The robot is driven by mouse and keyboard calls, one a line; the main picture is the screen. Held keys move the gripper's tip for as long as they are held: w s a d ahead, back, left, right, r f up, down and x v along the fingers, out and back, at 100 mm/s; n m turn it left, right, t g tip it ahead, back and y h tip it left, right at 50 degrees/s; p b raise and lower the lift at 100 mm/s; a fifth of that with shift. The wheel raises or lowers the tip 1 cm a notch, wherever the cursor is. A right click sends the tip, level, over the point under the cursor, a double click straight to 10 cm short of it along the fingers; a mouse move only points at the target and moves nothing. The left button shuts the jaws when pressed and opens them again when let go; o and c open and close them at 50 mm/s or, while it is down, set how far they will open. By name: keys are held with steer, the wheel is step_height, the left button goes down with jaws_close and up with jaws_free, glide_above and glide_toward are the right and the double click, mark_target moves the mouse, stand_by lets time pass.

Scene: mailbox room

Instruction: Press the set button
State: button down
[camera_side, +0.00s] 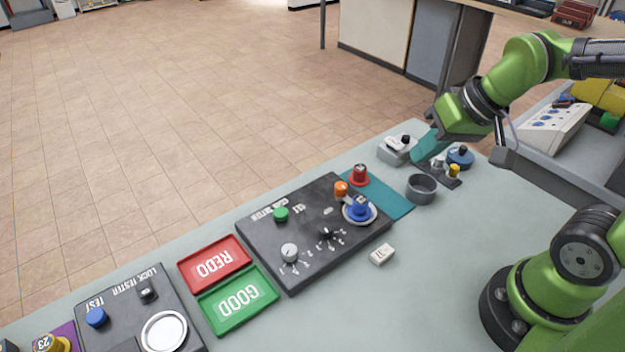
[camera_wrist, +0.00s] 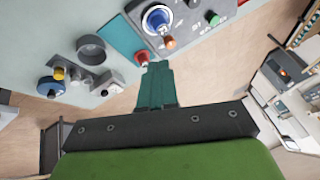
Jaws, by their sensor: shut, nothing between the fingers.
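No label that I can read as "set" shows. The black control panel (camera_side: 262,248) lies on the table with a green button (camera_side: 281,214), a white dial (camera_side: 289,252) and a black dial (camera_side: 325,233). An orange-topped part (camera_side: 341,188) and a blue-topped part (camera_side: 360,211) on a pale ring stand at its right end. My gripper (camera_side: 420,158) has teal fingers, shut and empty, above the table's far right part, apart from the panel. In the wrist view the fingertips (camera_wrist: 158,66) appear just below a red-topped part (camera_wrist: 142,58); the green button (camera_wrist: 213,19) is at upper right.
A grey cup (camera_side: 421,188), a grey switch box (camera_side: 398,150) and a blue round part (camera_side: 460,157) stand near my gripper. Red (camera_side: 214,262) and green (camera_side: 238,300) trays and a second black panel (camera_side: 120,305) lie left. A small white block (camera_side: 382,254) lies in front.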

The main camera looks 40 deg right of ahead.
steer(key=w+a+f+n+y, duration=0.2)
steer(key=w+a+f, duration=0.6)
steer(key=w+a, duration=0.35)
step_height(320, 180, up, 2)
steer(key=t+y, duration=0.2)
glide_above(285, 212)
steer(key=shift+f, duration=4.45)
steer(key=shift+f, duration=0.1)
steer(key=shift+f, duration=0.3)
